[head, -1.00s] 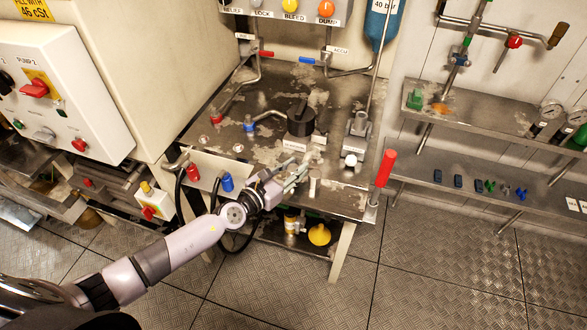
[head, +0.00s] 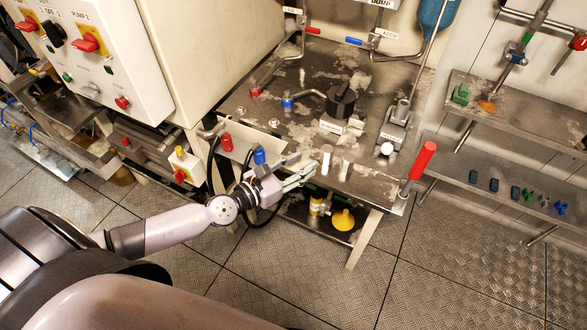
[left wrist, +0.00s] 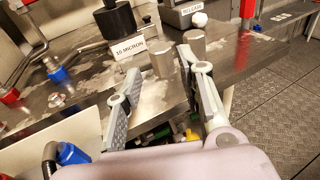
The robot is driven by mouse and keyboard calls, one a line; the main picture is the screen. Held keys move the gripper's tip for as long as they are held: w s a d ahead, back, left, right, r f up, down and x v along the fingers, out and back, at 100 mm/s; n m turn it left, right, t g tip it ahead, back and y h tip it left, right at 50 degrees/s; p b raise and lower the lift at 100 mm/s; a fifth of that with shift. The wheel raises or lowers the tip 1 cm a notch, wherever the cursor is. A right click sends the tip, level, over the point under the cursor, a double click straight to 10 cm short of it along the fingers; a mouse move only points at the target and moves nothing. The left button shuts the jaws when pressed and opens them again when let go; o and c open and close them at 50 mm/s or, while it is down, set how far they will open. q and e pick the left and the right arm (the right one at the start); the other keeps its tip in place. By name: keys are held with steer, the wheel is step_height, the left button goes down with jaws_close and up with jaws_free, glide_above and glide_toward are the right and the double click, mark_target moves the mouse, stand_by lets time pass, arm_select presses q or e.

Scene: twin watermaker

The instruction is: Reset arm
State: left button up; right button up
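My left arm (head: 175,227) reaches in from the lower left in the head view. Its gripper (head: 306,170) is at the front edge of the metal bench (head: 300,130). In the left wrist view the left gripper's two fingers (left wrist: 160,68) stand wide apart with nothing held between them. Two short metal posts on the bench, a left one (left wrist: 162,60) and a right one (left wrist: 194,42), show beyond the fingers. In the head view the posts are just right of the fingertips. My right gripper is not in view.
Blue (head: 259,155) and red (head: 226,143) capped fittings and black hoses are close to my left wrist. A red-handled lever (head: 423,160) rises at the bench's right corner. A yellow funnel (head: 343,219) is below the bench. Open floor (head: 450,265) lies to the right.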

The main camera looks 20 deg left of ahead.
arm_select(q)
steer(key=shift+v, duration=1.05)
